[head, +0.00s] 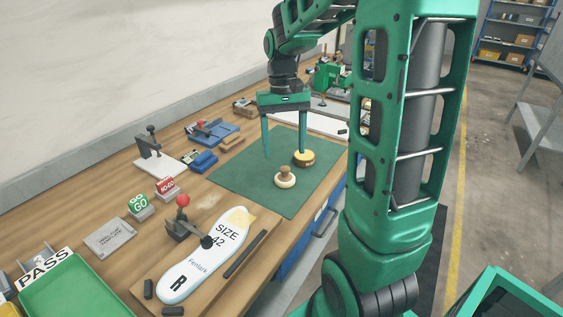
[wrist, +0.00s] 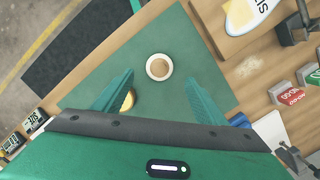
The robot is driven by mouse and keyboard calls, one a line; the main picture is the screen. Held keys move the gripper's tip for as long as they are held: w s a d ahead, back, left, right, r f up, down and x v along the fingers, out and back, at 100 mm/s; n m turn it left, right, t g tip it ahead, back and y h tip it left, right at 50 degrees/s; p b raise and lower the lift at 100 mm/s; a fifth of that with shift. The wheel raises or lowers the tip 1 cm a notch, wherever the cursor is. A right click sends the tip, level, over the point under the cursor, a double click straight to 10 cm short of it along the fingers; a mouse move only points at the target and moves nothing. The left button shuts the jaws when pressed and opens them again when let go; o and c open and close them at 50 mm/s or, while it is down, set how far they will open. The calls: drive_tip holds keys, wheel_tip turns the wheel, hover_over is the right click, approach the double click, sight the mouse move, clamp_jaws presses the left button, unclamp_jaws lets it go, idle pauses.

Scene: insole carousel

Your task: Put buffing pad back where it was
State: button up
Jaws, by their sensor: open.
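The buffing pad, a round cream pad with a wooden knob (head: 286,178), sits upright on the green mat (head: 236,172). In the wrist view the pad (wrist: 159,67) lies in line with the gap between my fingers, a little beyond their tips. My gripper (head: 285,154) is open and empty, pointing down over the mat. A round yellow tin (head: 304,159) stands on the mat behind the pad, close to my right finger in the head view. In the wrist view the tin (wrist: 129,101) is partly hidden by my left finger. I cannot tell whether the finger touches it.
An insole marked SIZE 42 (head: 208,254) lies on a wooden board at the front, with a red-knobbed clamp (head: 184,216) beside it. GO (head: 138,206) and NO-GO (head: 167,188) blocks and blue fixtures line the left side. The mat's left part is clear.

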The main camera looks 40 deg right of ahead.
drive_tip(key=s+a+f+m+t, duration=0.1)
drive_tip(key=s, duration=2)
drive_tip(key=shift+s+a+f, duration=0.15)
drive_tip(key=shift+s+f, duration=0.1)
drive_tip(key=shift+s, duration=0.15)
drive_tip(key=shift+w+f+h, duration=0.25)
drive_tip(key=shift+w+h, duration=0.05)
drive_tip(key=shift+w, duration=0.35)
